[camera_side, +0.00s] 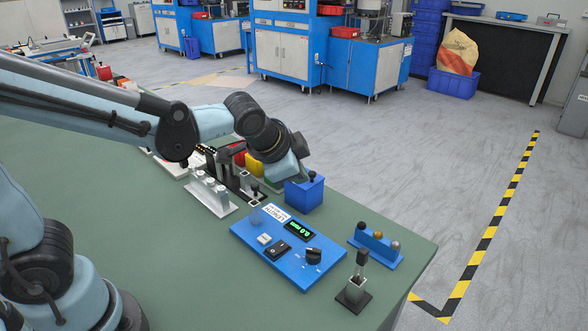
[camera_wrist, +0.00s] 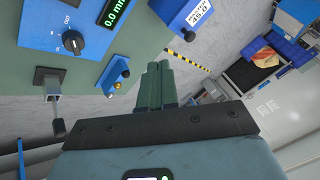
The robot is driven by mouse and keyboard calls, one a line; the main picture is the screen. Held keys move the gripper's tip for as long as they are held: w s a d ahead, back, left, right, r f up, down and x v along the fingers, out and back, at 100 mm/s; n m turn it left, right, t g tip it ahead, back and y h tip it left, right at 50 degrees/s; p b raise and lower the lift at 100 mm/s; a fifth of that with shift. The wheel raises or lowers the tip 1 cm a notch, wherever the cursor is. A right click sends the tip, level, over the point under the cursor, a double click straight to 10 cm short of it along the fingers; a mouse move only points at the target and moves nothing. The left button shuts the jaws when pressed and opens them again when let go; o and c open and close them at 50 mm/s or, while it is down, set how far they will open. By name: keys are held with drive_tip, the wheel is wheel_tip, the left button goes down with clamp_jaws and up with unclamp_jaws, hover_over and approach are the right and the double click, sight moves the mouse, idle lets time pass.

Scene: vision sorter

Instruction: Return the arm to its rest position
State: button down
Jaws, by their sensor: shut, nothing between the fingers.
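My gripper shows in the wrist view (camera_wrist: 158,72), with its two dark green fingers together and nothing between them. In the side view my arm reaches from the left over the green table (camera_side: 150,265), and its wrist bends down above the far part of the bench. The fingers cannot be made out clearly there. A blue box (camera_side: 305,196) with a dark knob on top stands just below and right of the wrist; I cannot tell whether they touch.
A blue panel (camera_side: 262,253) with a green display lies in front of the wrist. A blue rack with several small balls (camera_side: 376,251) and a small black-based stand (camera_side: 354,292) are near the right edge. Grey fixtures (camera_side: 208,192) and red and yellow bins (camera_side: 254,167) are close to my wrist.

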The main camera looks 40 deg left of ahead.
drive_tip(key=s+a+n, duration=0.5)
drive_tip(key=s+n, duration=0.2)
drive_tip(key=s, duration=0.4)
drive_tip(key=shift+s+a+n+h, duration=0.2)
drive_tip(key=shift+a+n+h, duration=0.05)
drive_tip(key=shift+n+h, duration=0.15)
drive_tip(key=shift+f, duration=0.1)
idle(0.5)
